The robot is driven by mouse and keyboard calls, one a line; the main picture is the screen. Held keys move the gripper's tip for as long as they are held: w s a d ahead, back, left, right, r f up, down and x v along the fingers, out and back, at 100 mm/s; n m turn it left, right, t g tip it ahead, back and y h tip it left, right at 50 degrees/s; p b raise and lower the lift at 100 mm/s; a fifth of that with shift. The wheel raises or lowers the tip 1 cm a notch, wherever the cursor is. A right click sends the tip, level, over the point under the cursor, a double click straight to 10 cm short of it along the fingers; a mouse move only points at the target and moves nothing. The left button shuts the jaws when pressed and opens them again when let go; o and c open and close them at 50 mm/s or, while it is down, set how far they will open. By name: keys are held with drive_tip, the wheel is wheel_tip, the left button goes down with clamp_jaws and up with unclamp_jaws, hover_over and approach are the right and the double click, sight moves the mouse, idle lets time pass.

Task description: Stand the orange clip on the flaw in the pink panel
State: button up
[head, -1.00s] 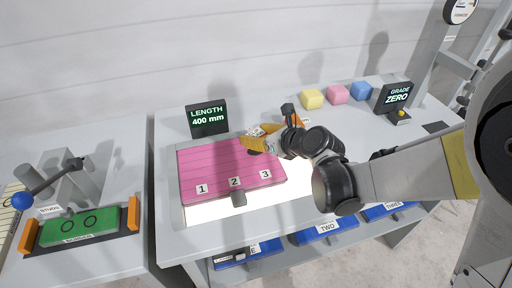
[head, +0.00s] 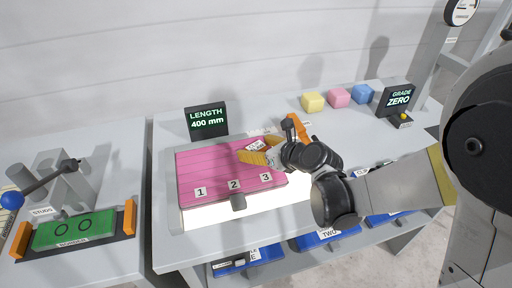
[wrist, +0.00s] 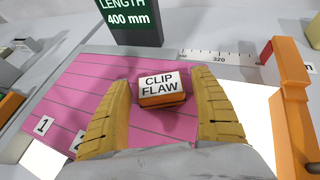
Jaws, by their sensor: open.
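The orange clip (wrist: 162,100), with a white "CLIP FLAW" label on top, is on the pink panel (wrist: 95,75) in the wrist view. My gripper (wrist: 163,80) is open, with one yellow finger on each side of the clip and a visible gap on both sides. In the head view my gripper (head: 258,152) is low over the right back part of the pink panel (head: 210,165), and the clip is partly covered by the fingers. I cannot see the flaw; whether it lies under the clip cannot be told.
An orange bracket (wrist: 290,95) stands close to the right of my gripper. Behind the panel are a ruler strip (wrist: 220,57) and the "LENGTH 400 mm" display (head: 207,121). Yellow (head: 312,102), pink (head: 339,97) and blue (head: 363,93) blocks sit at the back right.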

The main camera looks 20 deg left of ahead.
drive_tip(key=shift+r, duration=0.1)
drive_tip(key=shift+d+r+p, duration=0.1)
drive_tip(key=shift+r+p, duration=0.15)
drive_tip(key=shift+p, duration=0.05)
drive_tip(key=p+v, duration=0.3)
drive_tip(key=v, duration=0.8)
drive_tip(key=shift+s+d, duration=0.25)
drive_tip(key=shift+d, duration=0.05)
drive_tip(key=s+d+r+n+h, duration=0.2)
drive_tip(key=s+d+n+h, duration=0.3)
drive_tip(key=d+n, duration=0.7)
drive_tip(key=s+d+r+n+h, duration=0.3)
drive_tip(key=s+d+n, duration=0.5)
drive_tip(key=d+n, duration=0.5)
drive_tip(key=shift+s+d+r+h, duration=0.2)
drive_tip(key=shift+s+d+h, duration=0.25)
drive_tip(key=shift+h, duration=0.45)
